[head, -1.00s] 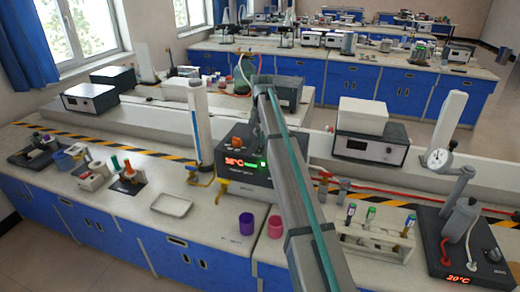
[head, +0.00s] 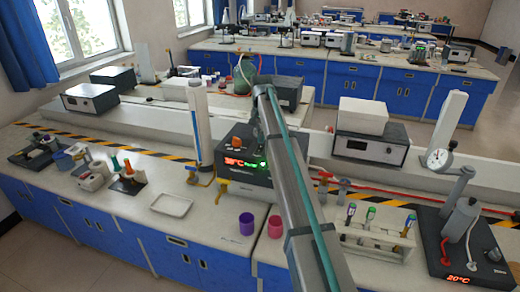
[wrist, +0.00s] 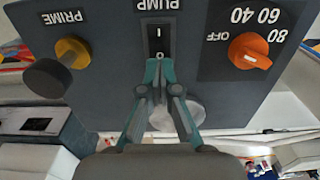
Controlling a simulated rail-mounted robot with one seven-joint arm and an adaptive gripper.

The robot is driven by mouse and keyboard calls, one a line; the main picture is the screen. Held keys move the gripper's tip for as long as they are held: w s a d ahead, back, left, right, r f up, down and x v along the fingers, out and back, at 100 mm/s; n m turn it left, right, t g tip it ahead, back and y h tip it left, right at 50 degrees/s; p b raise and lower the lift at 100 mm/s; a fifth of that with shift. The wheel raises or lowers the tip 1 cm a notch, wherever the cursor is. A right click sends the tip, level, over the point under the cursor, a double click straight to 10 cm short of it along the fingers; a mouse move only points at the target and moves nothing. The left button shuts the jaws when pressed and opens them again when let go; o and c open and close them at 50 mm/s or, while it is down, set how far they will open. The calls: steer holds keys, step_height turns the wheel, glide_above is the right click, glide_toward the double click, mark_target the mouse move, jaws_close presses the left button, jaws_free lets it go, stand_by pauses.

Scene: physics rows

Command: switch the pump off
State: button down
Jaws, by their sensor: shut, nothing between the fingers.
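The pump switch (wrist: 159,36) is a black rocker under the PUMP label, upside down in the wrist view. It has an I mark at its upper end in the picture and an O mark at its lower end. My gripper (wrist: 158,66) is shut and empty, with its fingertips at the O end; I cannot tell whether they touch it. The rocker's tilt is not clear. In the head view the dark bath unit (head: 235,168) shows a red temperature reading and green lit text. My arm partly covers it there.
A purple cup (head: 246,224), a white tray (head: 171,205) and a tube rack (head: 375,240) stand on the bench near the unit.

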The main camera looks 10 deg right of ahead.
mark_target(261, 146)
steer(key=shift+f+b, duration=0.3)
steer(key=shift+f, duration=0.85)
stand_by(0.5)
steer(key=shift+r+p, duration=1.9)
steer(key=shift+r, duration=1.65)
